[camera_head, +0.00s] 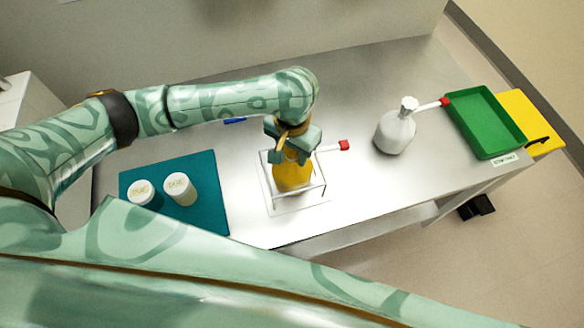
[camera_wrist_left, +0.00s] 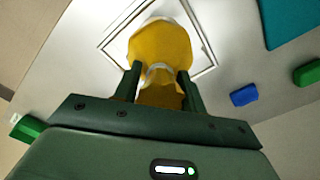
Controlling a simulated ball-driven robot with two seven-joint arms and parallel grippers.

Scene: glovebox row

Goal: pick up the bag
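The bag (camera_head: 293,177) is yellow and stands upright inside a clear square-framed holder (camera_head: 321,193) on the metal bench. In the left wrist view the bag (camera_wrist_left: 162,45) has a full round body and a narrow neck with a pale band. My left gripper (camera_head: 291,150) is over the top of the bag. In the wrist view the fingers of this gripper (camera_wrist_left: 158,80) are on either side of the neck and its flared top. I cannot tell whether they press on it. The gripper hides part of the bag's top. My right gripper is not in view.
A teal mat (camera_head: 211,213) with two white lidded jars (camera_head: 179,189) lies left of the holder. A red-tipped spout (camera_head: 343,146) shows just right of my gripper. A white wash bottle (camera_head: 396,133), green tray (camera_head: 486,124) and yellow board (camera_head: 521,112) are farther right.

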